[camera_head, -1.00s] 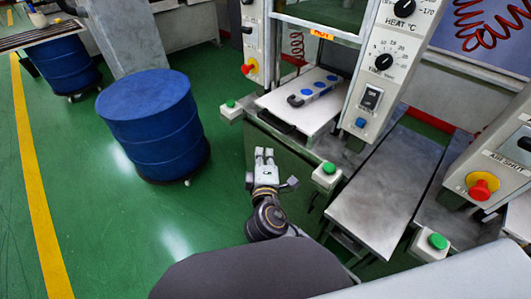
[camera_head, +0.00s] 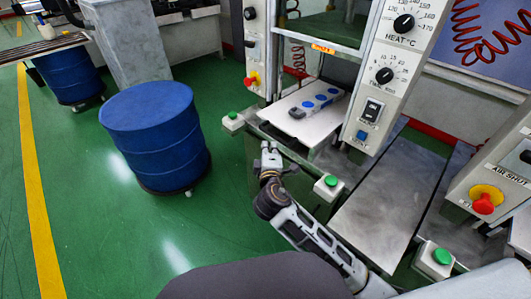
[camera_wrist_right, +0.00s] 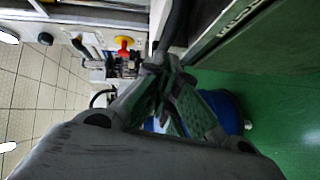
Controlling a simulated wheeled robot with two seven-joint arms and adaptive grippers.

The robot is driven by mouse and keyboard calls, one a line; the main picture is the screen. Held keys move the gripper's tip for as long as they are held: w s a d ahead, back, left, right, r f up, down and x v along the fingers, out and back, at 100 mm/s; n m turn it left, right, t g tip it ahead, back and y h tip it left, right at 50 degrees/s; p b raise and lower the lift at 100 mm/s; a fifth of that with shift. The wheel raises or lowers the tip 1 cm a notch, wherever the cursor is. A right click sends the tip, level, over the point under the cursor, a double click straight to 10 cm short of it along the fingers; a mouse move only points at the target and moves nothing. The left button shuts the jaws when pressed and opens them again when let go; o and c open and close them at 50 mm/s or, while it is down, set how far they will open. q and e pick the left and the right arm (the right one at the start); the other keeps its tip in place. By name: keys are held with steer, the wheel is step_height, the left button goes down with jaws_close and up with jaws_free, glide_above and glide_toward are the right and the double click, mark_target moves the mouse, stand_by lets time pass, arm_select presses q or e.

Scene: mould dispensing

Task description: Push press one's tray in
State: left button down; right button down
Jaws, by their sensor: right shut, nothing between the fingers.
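The press tray (camera_head: 318,125) is a pale flat plate standing out of the front of the press. My right gripper (camera_head: 270,148) is shut and empty, just in front of the tray's front edge. A dark handle at that edge is partly hidden by the gripper, and I cannot tell whether they touch. In the right wrist view the fingers (camera_wrist_right: 158,72) are together beside a dark bar. My left gripper is not in view.
Green buttons flank the tray on the left (camera_head: 232,115) and right (camera_head: 331,181). A control panel (camera_head: 388,75) rises at the right of the opening. A bare metal plate (camera_head: 390,200) lies further right. A blue drum (camera_head: 155,140) stands left on open green floor.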

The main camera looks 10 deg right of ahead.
mark_target(291, 126)
steer(key=shift+w+d+f, duration=0.2)
steer(key=shift+w+d, duration=0.35)
steer(key=shift+d, duration=0.3)
